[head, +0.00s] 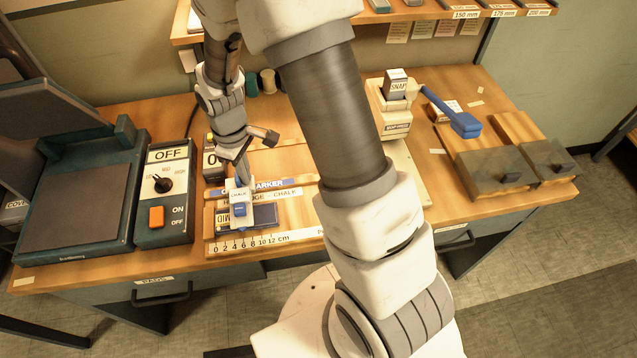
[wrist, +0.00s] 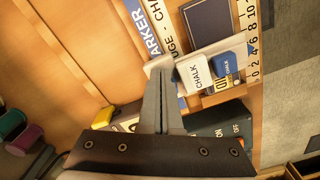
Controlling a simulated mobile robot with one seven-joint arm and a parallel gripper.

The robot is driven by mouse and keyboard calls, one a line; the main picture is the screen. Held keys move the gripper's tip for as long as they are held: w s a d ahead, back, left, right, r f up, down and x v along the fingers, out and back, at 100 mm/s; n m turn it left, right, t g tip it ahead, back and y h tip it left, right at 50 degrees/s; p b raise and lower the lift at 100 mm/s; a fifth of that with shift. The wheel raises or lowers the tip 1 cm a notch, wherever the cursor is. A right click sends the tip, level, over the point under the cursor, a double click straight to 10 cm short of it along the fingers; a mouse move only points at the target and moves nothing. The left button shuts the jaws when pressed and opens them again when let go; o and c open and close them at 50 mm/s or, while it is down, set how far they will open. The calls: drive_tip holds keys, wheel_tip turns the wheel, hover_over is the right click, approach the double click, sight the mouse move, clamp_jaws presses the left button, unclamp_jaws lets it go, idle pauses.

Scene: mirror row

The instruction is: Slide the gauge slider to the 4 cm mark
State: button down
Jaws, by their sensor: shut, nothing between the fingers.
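The gauge slider (head: 238,197) is a pale carriage with a white block labelled CHALK and a blue block on it. It also shows in the wrist view (wrist: 194,74). The scale runs along the right in the wrist view (wrist: 252,37). My gripper (head: 243,178) is shut and empty, pointing down at the slider's far end. In the wrist view its fingertips (wrist: 161,72) overlap the slider's edge; contact is unclear.
A control box (head: 166,194) reading OFF, with a knob and orange switch, stands left of the gauge. A snap fixture (head: 392,108) with a blue lever (head: 462,121) and grey-lidded boxes (head: 497,172) are at right.

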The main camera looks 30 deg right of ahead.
drive_tip(key=shift+w+a, duration=0.2)
drive_tip(key=shift+a, duration=0.45)
drive_tip(key=shift+w+a, duration=0.1)
drive_tip(key=shift+a, duration=0.25)
wheel_tip(320, 180, up, 7)
drive_tip(key=d+p, duration=0.1)
drive_tip(key=p, duration=0.4)
drive_tip(key=shift+s, duration=0.2)
drive_tip(key=shift+d, duration=0.1)
idle(0.5)
drive_tip(key=s+d+r+m+t, duration=0.1)
drive_tip(key=s+d+r+m, duration=0.15)
drive_tip(key=r, duration=0.55)
drive_tip(key=s+d+r+m+t, duration=0.2)
drive_tip(key=s+r, duration=0.1)
drive_tip(key=r, duration=0.5)
drive_tip(key=s+d+r+m+t, duration=0.2)
drive_tip(key=s+d+r+m, duration=0.1)
drive_tip(key=s+r, duration=0.6)
drive_tip(key=s+m, duration=0.1)
drive_tip(key=s, duration=0.2)
drive_tip(key=shift+d+t, duration=0.15)
drive_tip(key=shift+t, duration=0.15)
